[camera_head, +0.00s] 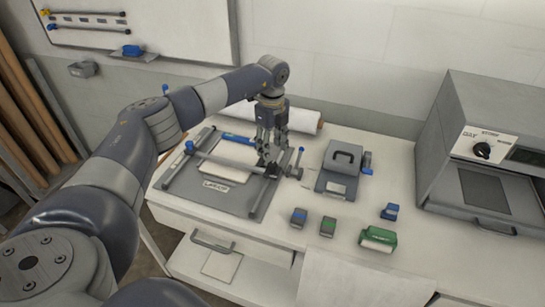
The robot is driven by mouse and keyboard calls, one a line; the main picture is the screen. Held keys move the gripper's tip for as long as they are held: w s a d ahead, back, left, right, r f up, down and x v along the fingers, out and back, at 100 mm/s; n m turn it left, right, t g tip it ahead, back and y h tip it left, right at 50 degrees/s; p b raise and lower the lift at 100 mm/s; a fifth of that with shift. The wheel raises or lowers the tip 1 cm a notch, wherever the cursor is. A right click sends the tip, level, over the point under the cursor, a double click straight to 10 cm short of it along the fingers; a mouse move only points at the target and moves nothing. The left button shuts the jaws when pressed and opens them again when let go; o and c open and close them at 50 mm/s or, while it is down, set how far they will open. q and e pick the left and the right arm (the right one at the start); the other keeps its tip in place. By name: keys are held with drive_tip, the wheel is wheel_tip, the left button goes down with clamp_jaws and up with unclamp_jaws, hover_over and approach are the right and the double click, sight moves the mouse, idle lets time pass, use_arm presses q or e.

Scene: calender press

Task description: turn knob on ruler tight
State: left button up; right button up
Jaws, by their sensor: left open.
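In the head view a grey paper-cutting board (237,197) lies on the white table, with a ruler bar (188,173) along its left side and a sheet of paper on it. A blue knob (189,146) stands at the far left end of the frame. My left gripper (269,158) points down over the right side of the board, by the ruler's dark bar end. It is open. Its fingers hide what lies right beneath them, so I cannot tell whether they touch a knob. My right gripper is not in view.
A grey press block with a handle (341,164) stands right of the board. Several small blocks and a green box (378,238) lie at the front right. A large grey machine (480,145) fills the right. A paper roll (290,119) lies behind my gripper.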

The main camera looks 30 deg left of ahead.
sight(272, 164)
use_arm(q)
wheel_tip(272, 164, down, 6)
drive_tip(key=shift+p, duration=0.75)
drive_tip(key=c, duration=1.1)
